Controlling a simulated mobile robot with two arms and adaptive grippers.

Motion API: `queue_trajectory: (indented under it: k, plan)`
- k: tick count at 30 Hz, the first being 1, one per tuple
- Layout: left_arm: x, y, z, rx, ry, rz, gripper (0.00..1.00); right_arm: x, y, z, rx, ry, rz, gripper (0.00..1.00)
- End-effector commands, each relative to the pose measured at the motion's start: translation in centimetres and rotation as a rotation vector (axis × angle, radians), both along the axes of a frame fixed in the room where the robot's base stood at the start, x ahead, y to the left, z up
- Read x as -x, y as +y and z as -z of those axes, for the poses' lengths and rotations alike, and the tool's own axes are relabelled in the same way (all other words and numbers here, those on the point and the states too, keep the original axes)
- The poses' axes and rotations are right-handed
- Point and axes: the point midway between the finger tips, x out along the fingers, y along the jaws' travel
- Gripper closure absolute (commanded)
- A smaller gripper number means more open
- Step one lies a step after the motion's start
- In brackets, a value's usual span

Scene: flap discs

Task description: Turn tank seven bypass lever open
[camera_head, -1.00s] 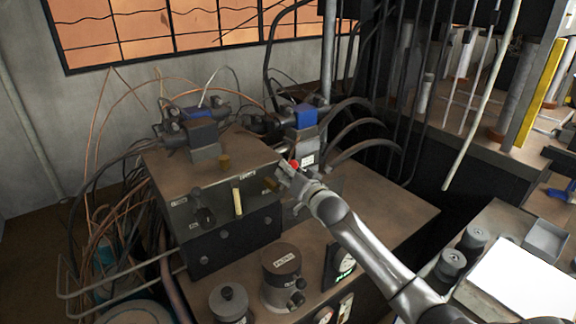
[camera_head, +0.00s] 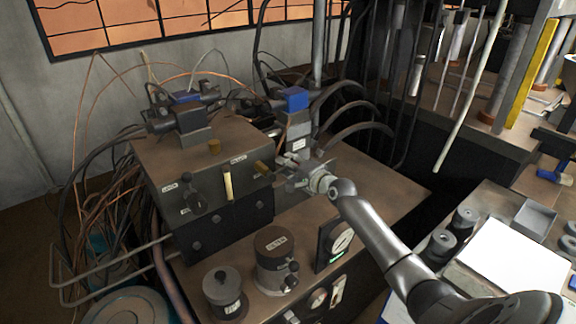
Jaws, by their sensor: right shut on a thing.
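A dark valve box (camera_head: 235,207) with small labels stands on the brown bench at left centre. On its front are a black lever (camera_head: 192,196) at the left, a cream upright lever (camera_head: 228,186) in the middle, and a brass-coloured handle (camera_head: 263,169) at the right end. The labels are too small to read surely, so I cannot tell which lever is the bypass. My right gripper (camera_head: 289,179) is at the right end of the box, shut, with its fingertips at the brass handle. The fingers partly hide the contact. My left gripper is not in view.
Blue-topped valves (camera_head: 293,100) and black hoses are behind. Copper wires crowd the left. The bench right of my gripper is fairly clear.

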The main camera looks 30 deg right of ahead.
Motion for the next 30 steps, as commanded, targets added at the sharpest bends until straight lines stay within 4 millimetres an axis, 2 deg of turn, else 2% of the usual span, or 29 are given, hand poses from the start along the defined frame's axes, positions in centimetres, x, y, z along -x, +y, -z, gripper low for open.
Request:
queue_trajectory:
  k: [9,26,27,30]
  plan:
    - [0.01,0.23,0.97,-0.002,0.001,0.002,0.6,0.01,-0.01,1.04,-0.128,0.012,0.001,1.0]
    - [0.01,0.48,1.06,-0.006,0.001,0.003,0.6,0.03,0.06,1.24,-0.155,0.017,0.0,1.0]
    - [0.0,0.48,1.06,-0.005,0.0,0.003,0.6,0.03,0.07,1.25,-0.155,0.017,0.0,0.7]
    - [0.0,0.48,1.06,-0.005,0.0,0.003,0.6,0.03,0.07,1.25,-0.154,0.017,0.0,0.57]
